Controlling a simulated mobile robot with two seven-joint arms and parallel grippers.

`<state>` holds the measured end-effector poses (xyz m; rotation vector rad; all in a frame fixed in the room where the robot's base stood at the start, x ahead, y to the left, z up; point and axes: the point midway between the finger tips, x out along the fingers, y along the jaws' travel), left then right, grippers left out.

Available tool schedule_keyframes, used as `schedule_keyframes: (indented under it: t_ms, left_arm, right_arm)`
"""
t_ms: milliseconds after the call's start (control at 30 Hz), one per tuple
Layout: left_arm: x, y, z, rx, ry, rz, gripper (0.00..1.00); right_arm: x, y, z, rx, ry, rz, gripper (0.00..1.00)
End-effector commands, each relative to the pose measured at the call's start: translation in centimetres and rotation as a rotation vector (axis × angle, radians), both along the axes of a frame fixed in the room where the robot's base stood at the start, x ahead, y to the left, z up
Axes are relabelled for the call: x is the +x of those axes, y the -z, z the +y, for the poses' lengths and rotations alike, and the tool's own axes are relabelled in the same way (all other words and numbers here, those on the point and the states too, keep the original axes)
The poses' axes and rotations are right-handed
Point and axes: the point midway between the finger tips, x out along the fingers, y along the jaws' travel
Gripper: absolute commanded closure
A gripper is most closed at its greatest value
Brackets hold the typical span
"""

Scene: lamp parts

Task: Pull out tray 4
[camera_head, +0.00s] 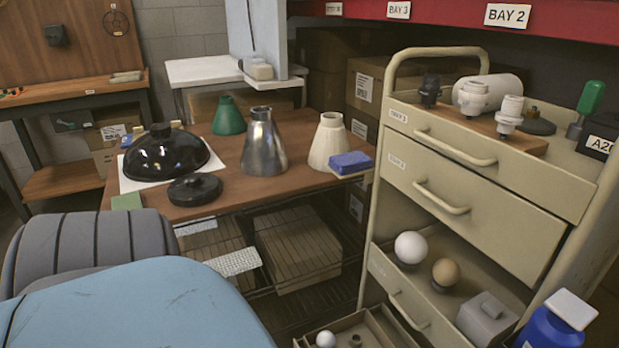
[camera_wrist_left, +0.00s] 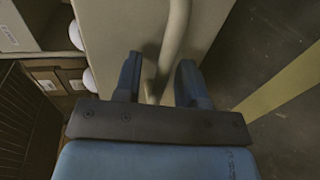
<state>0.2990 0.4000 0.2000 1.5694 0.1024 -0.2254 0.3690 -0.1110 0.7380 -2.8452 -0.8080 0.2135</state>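The cream cart (camera_head: 390,170) on the right has labelled trays. The top two are closed, with bar handles (camera_head: 455,150) and (camera_head: 440,197). Below them an open tray (camera_head: 425,335) holds a white ball-like bulb (camera_head: 410,247), a brown one (camera_head: 446,272) and a grey block. Which tray is number 4 cannot be read. In the left wrist view my left gripper (camera_wrist_left: 158,84) is open, its fingers apart on both sides of a pale bar handle (camera_wrist_left: 175,45) on a cream front (camera_wrist_left: 120,30). Contact is unclear. My right gripper is not in view.
A lower open box or tray (camera_head: 385,330) shows at the bottom edge with small bulbs. A brown table (camera_head: 230,195) with lampshades and wire shelves below stands left of the cart. A blue object with a white top (camera_head: 550,330) is at lower right.

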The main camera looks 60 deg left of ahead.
Motion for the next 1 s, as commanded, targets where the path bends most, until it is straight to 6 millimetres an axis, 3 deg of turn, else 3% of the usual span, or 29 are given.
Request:
schedule_keyframes:
  t_ms: [167, 367, 400, 500, 633, 700, 733, 767, 1000]
  left_arm:
    - [0.0, -0.3, 0.0, 0.000, 0.000, 0.000, 0.63]
    - [0.0, -3.4, 0.0, 0.001, 0.001, -0.001, 0.63]
    - [0.0, -4.4, 0.0, 0.000, 0.001, -0.003, 0.56]
    - [0.1, -7.2, 0.0, -0.002, 0.001, -0.008, 0.18]
    - [0.0, -10.6, 0.1, -0.002, 0.001, -0.010, 0.18]
    - [0.0, -12.5, 0.2, -0.003, -0.001, -0.010, 0.21]
    - [0.0, -13.4, 0.2, -0.003, 0.000, -0.011, 0.44]
    - [0.1, -14.1, 0.2, -0.002, 0.000, -0.011, 0.63]
    - [0.0, -18.4, 0.1, -0.001, 0.000, -0.004, 0.63]
  right_arm:
    - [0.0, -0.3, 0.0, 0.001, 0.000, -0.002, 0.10]
    - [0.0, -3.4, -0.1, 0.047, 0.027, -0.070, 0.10]
    - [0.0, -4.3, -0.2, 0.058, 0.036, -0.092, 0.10]
    - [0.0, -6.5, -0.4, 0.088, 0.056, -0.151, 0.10]
    - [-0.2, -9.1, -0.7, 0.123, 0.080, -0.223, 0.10]
    - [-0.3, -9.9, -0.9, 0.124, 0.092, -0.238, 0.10]
    - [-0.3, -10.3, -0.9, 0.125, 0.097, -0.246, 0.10]
    - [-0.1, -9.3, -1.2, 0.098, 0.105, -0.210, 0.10]
    - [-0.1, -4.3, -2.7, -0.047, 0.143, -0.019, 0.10]
